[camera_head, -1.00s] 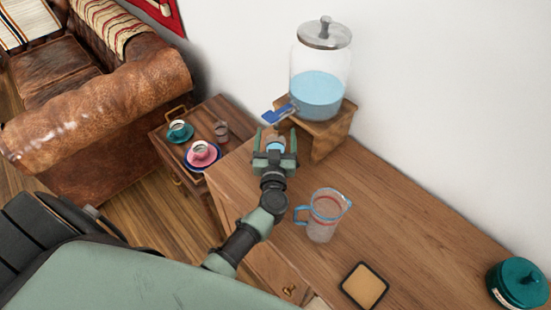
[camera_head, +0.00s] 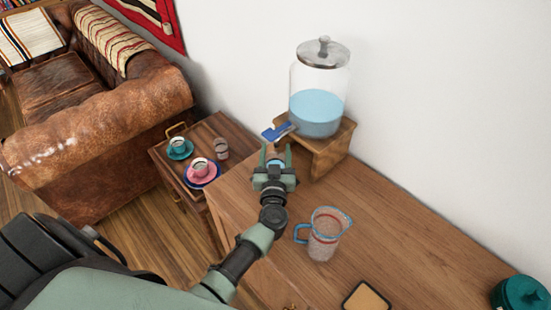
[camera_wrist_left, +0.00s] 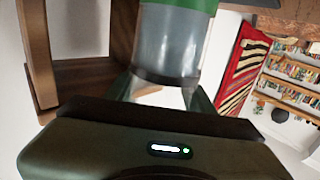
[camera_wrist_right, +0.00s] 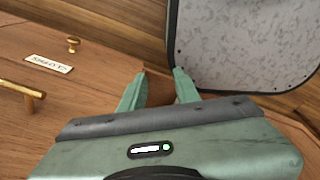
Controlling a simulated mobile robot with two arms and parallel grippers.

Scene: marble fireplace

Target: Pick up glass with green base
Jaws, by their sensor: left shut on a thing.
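The glass with the green base is large in the left wrist view, with its clear, grey-blue wall (camera_wrist_left: 172,45) below a green band (camera_wrist_left: 185,5) at the picture's top edge. My left gripper (camera_wrist_left: 160,90) is shut on it, one finger on each side. In the head view my left gripper (camera_head: 277,152) is at the table's back left corner, just below the dispenser's blue tap. There the glass (camera_head: 275,161) is mostly hidden between the fingers. My right gripper (camera_wrist_right: 160,82) is open and empty above wood with a brass handle.
A water dispenser (camera_head: 317,112) stands on a wooden stand (camera_head: 330,148) close right of my left gripper. A blue-rimmed pitcher (camera_head: 325,235) is nearer on the table. A side table (camera_head: 218,128) with cups is on the left. Table right of the pitcher is largely clear.

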